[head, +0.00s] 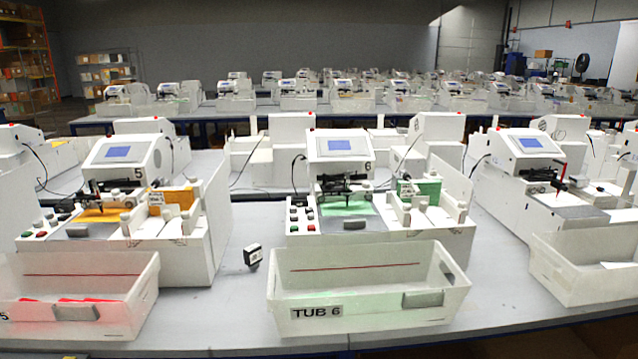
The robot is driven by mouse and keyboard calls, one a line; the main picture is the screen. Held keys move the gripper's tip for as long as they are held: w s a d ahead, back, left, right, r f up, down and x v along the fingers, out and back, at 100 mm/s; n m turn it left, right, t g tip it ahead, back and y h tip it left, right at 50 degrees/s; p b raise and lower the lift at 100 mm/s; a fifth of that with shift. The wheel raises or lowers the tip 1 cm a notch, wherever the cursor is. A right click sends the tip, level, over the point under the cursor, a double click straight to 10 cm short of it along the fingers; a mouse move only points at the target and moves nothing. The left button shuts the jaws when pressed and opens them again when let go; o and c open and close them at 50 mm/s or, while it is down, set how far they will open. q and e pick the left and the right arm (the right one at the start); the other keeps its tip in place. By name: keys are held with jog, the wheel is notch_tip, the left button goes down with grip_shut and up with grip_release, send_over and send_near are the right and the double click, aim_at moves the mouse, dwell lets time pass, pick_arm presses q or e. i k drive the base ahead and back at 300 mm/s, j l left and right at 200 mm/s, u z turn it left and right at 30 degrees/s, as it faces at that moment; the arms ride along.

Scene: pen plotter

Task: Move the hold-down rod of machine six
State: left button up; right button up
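Machine six (340,146), white with a blue screen and a "6" on its head, stands in the middle of the table. Dark bars and fittings (345,183) sit under its head, above a green sheet (345,206). They are too small to tell which one is the hold-down rod or how it is set. A second green piece (428,188) stands at the machine's right side. Neither of my grippers is in view.
A translucent bin marked TUB 6 (360,310) stands in front of machine six. A small black-and-white block (252,256) lies left of it. Machine five (118,152), with orange sheets, is left; another machine (533,143) is right. Bare table (215,315) shows between the bins.

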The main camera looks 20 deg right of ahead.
aim_at(417, 190)
jog(key=z, duration=1.2)
jog(key=i+l, duration=0.15)
jog(key=l, duration=0.2)
jog(key=i+l+u, duration=0.1)
jog(key=i+l, duration=0.1)
jog(key=l, duration=0.1)
